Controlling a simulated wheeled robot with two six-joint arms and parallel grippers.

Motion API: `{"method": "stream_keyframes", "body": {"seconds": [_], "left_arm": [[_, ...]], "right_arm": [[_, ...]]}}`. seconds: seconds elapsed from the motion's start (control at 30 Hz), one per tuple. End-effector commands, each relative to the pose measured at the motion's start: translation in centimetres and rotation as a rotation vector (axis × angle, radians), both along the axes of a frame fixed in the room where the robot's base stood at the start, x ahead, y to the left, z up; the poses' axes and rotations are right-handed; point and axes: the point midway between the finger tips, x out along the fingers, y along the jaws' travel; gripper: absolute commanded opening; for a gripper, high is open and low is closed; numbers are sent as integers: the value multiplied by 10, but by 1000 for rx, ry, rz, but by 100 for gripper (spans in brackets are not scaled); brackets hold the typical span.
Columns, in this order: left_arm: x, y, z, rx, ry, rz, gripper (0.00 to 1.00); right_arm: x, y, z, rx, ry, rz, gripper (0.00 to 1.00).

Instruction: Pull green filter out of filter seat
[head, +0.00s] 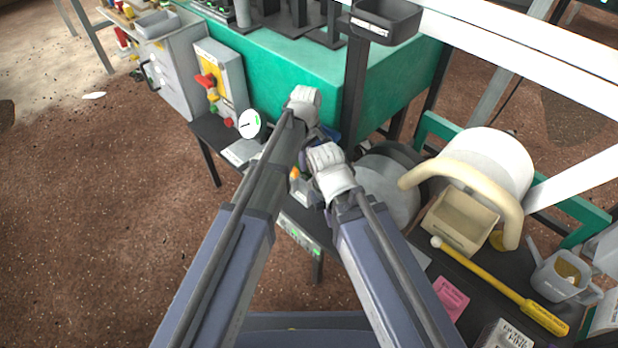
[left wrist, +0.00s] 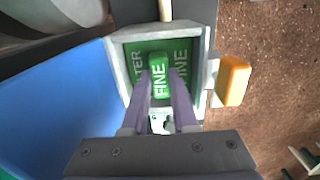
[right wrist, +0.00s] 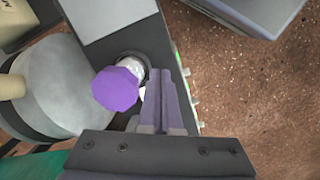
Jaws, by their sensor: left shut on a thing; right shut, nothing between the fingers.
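The green filter (left wrist: 183,58) shows in the left wrist view, lettered FINE, inside the square grey filter seat (left wrist: 206,85). A raised green handle stands at its middle. My left gripper (left wrist: 161,76) is shut on this handle, one finger on each side. I cannot tell whether the filter sits fully in the seat. My right gripper (right wrist: 163,72) is shut and empty, beside a purple knob (right wrist: 116,89). In the head view both arms reach to the bench near the middle, and the filter is hidden.
An orange block (left wrist: 234,80) juts from the seat's side. A large blue surface (left wrist: 55,105) lies left of the seat. In the head view a white gauge (head: 250,124) stands left of my arms, and a grey drum (head: 388,190) stands right of my right gripper.

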Motion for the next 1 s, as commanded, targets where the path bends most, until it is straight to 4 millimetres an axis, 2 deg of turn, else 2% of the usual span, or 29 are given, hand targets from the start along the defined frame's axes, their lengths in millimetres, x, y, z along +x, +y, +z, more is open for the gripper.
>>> {"method": "stream_keyframes", "body": {"seconds": [1.0], "left_arm": [[0, 0, 28, 0, 0, 0, 0]], "right_arm": [[0, 0, 28, 2, 1, -1, 0]]}}
